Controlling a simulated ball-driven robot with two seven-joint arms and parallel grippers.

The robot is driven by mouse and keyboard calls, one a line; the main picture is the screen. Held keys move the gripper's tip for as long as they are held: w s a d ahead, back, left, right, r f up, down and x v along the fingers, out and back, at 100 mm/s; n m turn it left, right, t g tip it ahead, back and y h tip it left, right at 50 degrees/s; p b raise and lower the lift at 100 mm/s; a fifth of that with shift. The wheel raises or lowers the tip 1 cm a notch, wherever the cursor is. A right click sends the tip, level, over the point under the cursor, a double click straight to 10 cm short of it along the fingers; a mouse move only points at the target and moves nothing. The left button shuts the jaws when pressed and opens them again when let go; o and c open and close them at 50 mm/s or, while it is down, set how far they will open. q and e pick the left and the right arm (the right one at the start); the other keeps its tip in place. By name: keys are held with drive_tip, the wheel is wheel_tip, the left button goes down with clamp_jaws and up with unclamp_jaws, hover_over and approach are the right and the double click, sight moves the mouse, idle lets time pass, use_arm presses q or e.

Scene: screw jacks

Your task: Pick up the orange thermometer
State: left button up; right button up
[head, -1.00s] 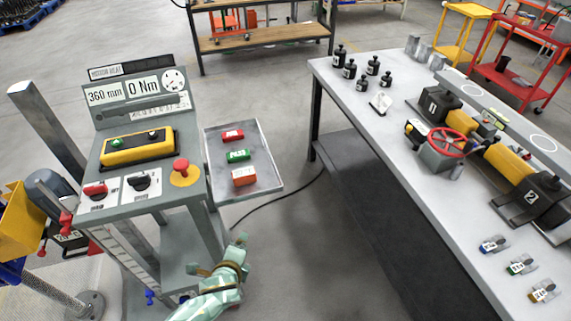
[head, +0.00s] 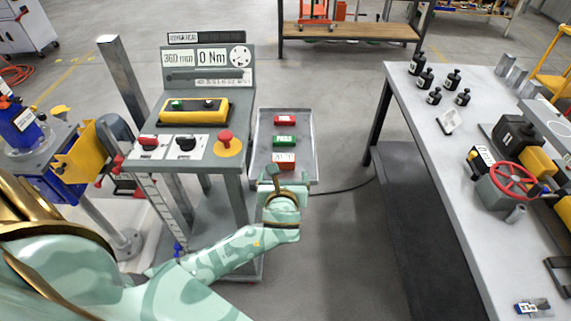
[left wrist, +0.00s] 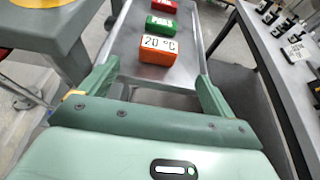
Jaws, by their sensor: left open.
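The orange thermometer (head: 284,162) is a small block with a white label on top. It lies at the near end of a grey metal tray (head: 312,150) beside the control stand. In the left wrist view the thermometer (left wrist: 158,55) reads "20 °C". My left gripper (head: 286,178) is at the near edge of the tray, just short of the thermometer. In the left wrist view the left gripper (left wrist: 155,76) is open and empty. Its fingers are spread wide, with the thermometer ahead between their lines. My right gripper is not in view.
A green block (head: 284,141) and a red block (head: 285,120) lie behind the thermometer on the tray. The control stand (head: 205,150) with its red knob is close on the left. A workbench (head: 440,150) stands to the right, with open floor between.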

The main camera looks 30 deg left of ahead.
sight(283, 163)
use_arm(q)
drive_tip(key=x, duration=0.4)
drive_tip(key=shift+a+f+b, duration=0.15)
drive_tip(key=shift+a+b, duration=0.05)
drive_tip(key=shift+b, duration=0.2)
drive_tip(key=b+x, duration=0.2)
drive_tip(key=x, duration=0.3)
drive_tip(key=shift+w+f, duration=0.15)
drive_tip(key=shift+w, duration=0.15)
drive_tip(key=shift+s, duration=0.1)
drive_tip(key=c, duration=1.2)
